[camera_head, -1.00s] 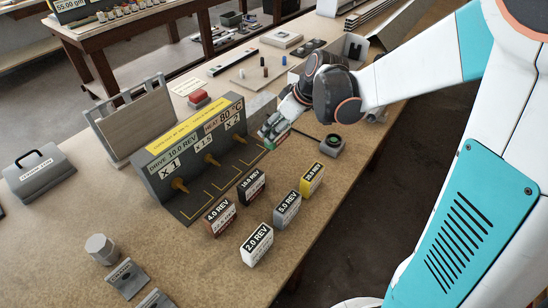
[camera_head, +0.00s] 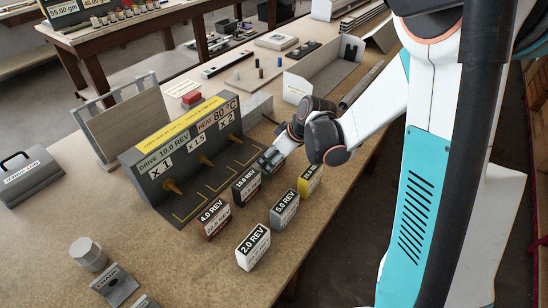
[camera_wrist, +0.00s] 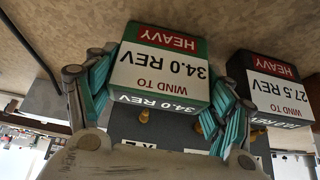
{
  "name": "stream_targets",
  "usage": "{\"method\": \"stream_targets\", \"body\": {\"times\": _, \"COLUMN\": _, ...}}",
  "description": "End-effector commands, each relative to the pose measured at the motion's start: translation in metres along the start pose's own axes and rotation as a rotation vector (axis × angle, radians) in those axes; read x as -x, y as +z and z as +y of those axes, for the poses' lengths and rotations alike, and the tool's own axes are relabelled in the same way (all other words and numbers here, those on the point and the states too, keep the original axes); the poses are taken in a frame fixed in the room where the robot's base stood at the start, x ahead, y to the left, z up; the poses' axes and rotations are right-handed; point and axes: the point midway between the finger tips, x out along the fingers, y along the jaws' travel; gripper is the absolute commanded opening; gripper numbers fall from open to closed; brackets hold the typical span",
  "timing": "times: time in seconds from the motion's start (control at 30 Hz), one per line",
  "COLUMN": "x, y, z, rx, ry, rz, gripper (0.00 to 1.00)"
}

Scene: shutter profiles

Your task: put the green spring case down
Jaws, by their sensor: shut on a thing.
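My gripper (camera_head: 270,160) is shut on the green spring case, just behind the black case in the head view. In the wrist view, my fingers (camera_wrist: 158,105) clasp the green case (camera_wrist: 160,62) on both sides. Its white label reads "WIND TO 34.0 REV" and "HEAVY", upside down in that view.
Red-brown (camera_head: 214,218), white (camera_head: 253,247), grey (camera_head: 285,208) and yellow (camera_head: 310,179) cases stand close by on the bench (camera_head: 190,270). The winding stand (camera_head: 183,150) with brass pegs is to the left. The bench front has bare room.

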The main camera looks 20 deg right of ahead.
Motion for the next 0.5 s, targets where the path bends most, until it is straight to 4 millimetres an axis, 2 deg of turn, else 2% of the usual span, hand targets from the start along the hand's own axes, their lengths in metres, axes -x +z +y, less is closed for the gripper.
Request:
{"method": "stream_targets", "body": {"times": 0.27, "x": -0.0027, "y": 0.0015, "z": 0.0000, "rx": 0.000, "ry": 0.000, "rz": 0.000, "gripper": 0.40}}
{"method": "stream_targets", "body": {"times": 0.3, "x": -0.0018, "y": 0.0010, "z": 0.0000, "rx": 0.000, "ry": 0.000, "rz": 0.000, "gripper": 0.84}}
{"method": "stream_targets", "body": {"times": 0.37, "x": -0.0015, "y": 0.0009, "z": 0.0000, "rx": 0.000, "ry": 0.000, "rz": 0.000, "gripper": 0.95}}
{"method": "stream_targets", "body": {"times": 0.5, "x": -0.0014, "y": 0.0008, "z": 0.0000, "rx": 0.000, "ry": 0.000, "rz": 0.000, "gripper": 0.95}}
